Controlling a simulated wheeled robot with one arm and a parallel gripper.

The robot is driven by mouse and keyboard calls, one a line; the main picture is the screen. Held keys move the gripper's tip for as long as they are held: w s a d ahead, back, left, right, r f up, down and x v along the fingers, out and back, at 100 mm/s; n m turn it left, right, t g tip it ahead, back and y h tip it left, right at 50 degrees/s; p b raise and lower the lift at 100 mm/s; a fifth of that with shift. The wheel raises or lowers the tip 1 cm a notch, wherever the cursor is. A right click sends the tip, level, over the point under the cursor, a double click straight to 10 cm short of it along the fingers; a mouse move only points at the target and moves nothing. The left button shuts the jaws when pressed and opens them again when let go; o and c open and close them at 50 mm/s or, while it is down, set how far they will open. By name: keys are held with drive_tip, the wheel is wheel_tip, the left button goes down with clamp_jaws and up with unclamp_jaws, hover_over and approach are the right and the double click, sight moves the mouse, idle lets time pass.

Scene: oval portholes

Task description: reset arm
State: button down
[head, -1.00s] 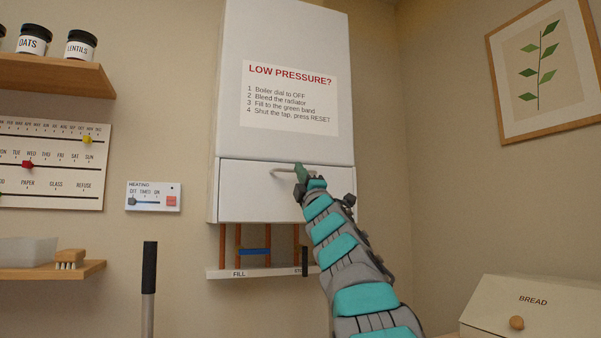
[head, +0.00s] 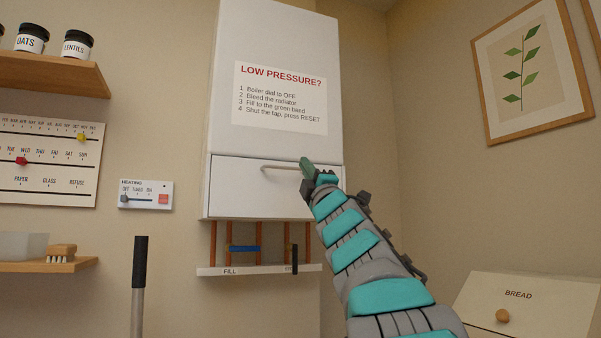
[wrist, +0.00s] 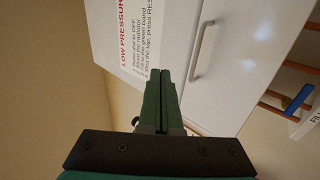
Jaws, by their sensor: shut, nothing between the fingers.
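My gripper (head: 305,163) is raised in front of the white boiler cabinet (head: 222,100), close to the right part of its lower flap in the head view. In the wrist view my gripper (wrist: 160,75) shows two green fingers pressed together with nothing between them. The flap's pale bar handle (head: 275,167) is partly hidden behind my gripper in the head view. In the wrist view the handle (wrist: 203,50) is clear of the fingers, to their right.
A pipe rail marked FILL (head: 222,271) hangs under the boiler. A heating control (head: 145,196) and shelves (head: 50,75) are on the left wall. A black-topped grey pole (head: 138,270) stands below. A bread bin (head: 525,310) is at lower right.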

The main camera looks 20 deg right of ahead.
drive_tip(key=s, duration=0.3)
drive_tip(key=shift+d+f, duration=0.1)
drive_tip(key=shift+f, duration=0.3)
